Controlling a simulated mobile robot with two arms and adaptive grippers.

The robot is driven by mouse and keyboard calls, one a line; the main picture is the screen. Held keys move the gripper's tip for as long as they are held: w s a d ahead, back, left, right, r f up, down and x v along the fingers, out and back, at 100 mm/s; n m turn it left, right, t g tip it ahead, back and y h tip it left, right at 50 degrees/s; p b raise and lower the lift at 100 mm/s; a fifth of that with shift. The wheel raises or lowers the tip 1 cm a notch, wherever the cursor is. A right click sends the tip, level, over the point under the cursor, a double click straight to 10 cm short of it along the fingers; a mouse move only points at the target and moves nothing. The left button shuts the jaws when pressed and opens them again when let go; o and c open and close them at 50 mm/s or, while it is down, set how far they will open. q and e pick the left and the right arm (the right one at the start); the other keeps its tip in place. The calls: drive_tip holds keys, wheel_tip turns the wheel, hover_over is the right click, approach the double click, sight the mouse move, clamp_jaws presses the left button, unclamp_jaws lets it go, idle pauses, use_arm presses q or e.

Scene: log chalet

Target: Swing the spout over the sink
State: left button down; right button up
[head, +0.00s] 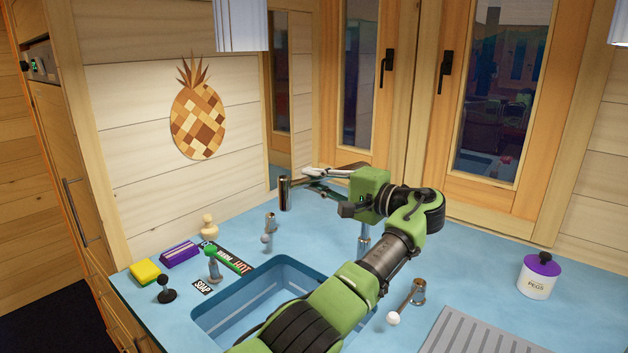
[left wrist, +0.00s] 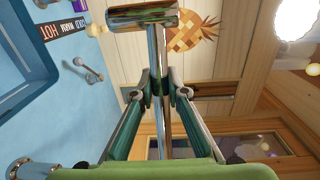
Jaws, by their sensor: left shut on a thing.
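The metal spout (head: 284,193) is a thin level tube with a thick upright cylinder at its free end. It reaches left from a metal post (head: 364,239) partly hidden behind my arm. My left gripper (head: 312,180) is shut on the tube, behind the cylinder. The left wrist view shows the tube (left wrist: 157,58) running between both fingertips (left wrist: 163,90), with the cylinder (left wrist: 143,17) beyond them. The sink (head: 236,283) is a blue basin in the counter, its right part hidden by my arm. In the head view the cylinder appears beyond the sink's far edge. My right gripper is not in view.
Metal handles stand left (head: 270,227) and right (head: 418,292) of the post. A pegs pot (head: 538,280) and grooved drainer (head: 478,335) are at right.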

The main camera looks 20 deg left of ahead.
use_arm(q)
drive_tip(key=c, duration=2)
unclamp_jaws()
drive_tip(key=shift+o, duration=0.2)
drive_tip(key=shift+d, duration=0.15)
drive_tip(key=v, duration=0.7)
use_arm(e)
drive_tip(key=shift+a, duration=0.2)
use_arm(q)
drive_tip(key=shift+s, duration=0.15)
